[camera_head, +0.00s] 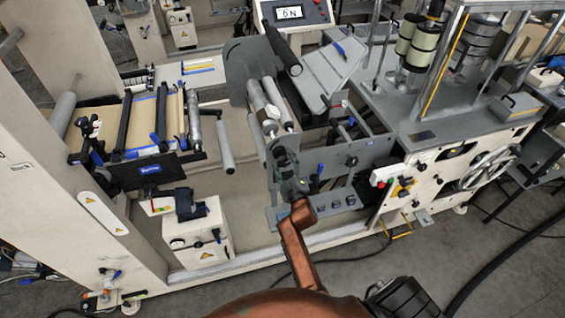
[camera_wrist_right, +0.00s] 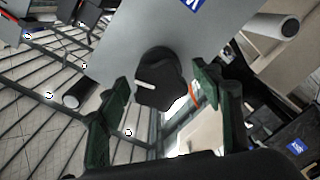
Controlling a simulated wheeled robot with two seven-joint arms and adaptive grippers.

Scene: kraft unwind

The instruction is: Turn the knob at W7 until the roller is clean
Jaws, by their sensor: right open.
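A black lobed knob (camera_wrist_right: 158,80) with a white pointer mark sits on a grey plate (camera_wrist_right: 135,40) in the right wrist view. My right gripper (camera_wrist_right: 160,85) is open, with one green finger on each side of the knob; I cannot tell whether they touch it. In the head view my right gripper (camera_head: 287,178) is at the grey side plate of the machine, where the arm hides the knob. Pale rollers (camera_head: 262,108) stand just above it. I cannot read a W7 label or tell which roller is meant. My left gripper is out of view.
A grey panel with dark knobs (camera_head: 337,202) lies just right of my right gripper. A white control box with a handwheel (camera_head: 488,167) stands further right. A web table (camera_head: 145,120) with dark bars is at left. A display (camera_head: 290,13) stands at the back.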

